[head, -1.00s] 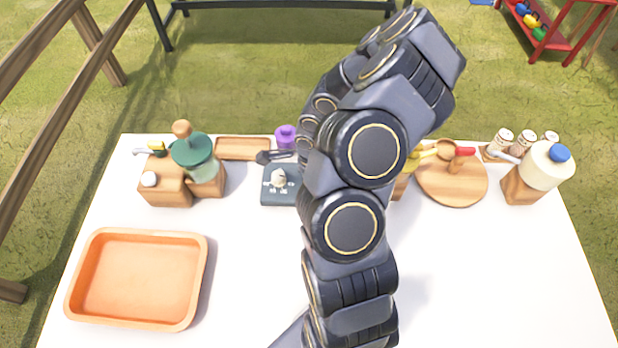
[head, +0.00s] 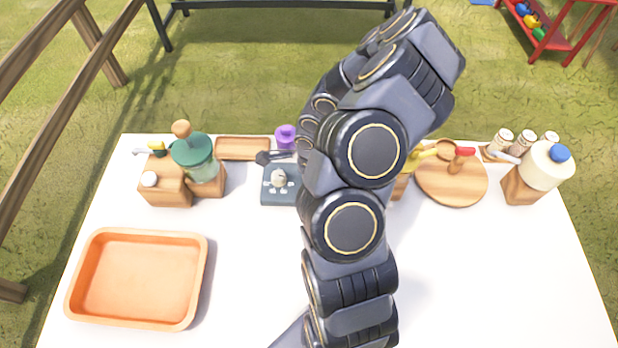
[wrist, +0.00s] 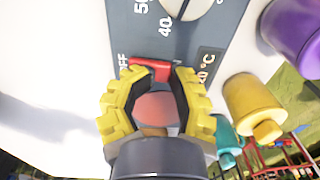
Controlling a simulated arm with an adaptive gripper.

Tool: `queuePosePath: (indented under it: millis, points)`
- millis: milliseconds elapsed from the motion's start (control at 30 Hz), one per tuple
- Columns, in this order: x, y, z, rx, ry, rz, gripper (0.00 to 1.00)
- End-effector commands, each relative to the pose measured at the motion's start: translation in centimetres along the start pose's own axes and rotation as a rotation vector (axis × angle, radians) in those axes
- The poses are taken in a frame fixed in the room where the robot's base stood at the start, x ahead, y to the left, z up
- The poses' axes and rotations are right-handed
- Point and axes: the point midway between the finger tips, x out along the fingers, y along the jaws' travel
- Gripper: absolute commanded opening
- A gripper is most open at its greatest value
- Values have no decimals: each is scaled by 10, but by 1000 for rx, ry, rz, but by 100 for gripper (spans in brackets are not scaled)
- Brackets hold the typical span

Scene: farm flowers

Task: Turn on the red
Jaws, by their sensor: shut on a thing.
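A dark grey panel with a pale dial (wrist: 188,5) and printed numbers fills the top of the wrist view. In the head view the same grey device (head: 269,198) sits at the back middle of the table, partly hidden by my arm. A red switch (wrist: 149,69) sits on the panel's lower edge beside the word "OFF". My gripper (wrist: 156,75), with yellow ridged fingers, has its tips at both sides of the red switch and is shut on it. A blurred reddish round shape shows between the fingers; I cannot tell what it is. The fingers are hidden in the head view.
An orange tray (head: 138,322) lies at front left. A green-lidded jar (head: 194,150) on wooden blocks stands behind it. A purple item (head: 286,136) stands behind the device. A round wooden board (head: 440,195) and a blue-capped bottle (head: 545,165) are at right.

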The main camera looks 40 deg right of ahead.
Motion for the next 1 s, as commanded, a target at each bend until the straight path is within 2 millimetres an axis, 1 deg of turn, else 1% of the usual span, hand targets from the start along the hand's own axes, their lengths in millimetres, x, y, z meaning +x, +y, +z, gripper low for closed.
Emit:
queuePosePath:
  millis: [267,600,667,733,767,1000]
  points:
    - [2,1,1,-3,-3,-2,0]
    - [0,19,0,1,0,13,0]
    - [0,21,0,3,1,16,3]
    - [0,22,0,3,2,18,11]
    - [1,22,0,3,2,18,13]
    - [-1,22,0,2,3,18,14]
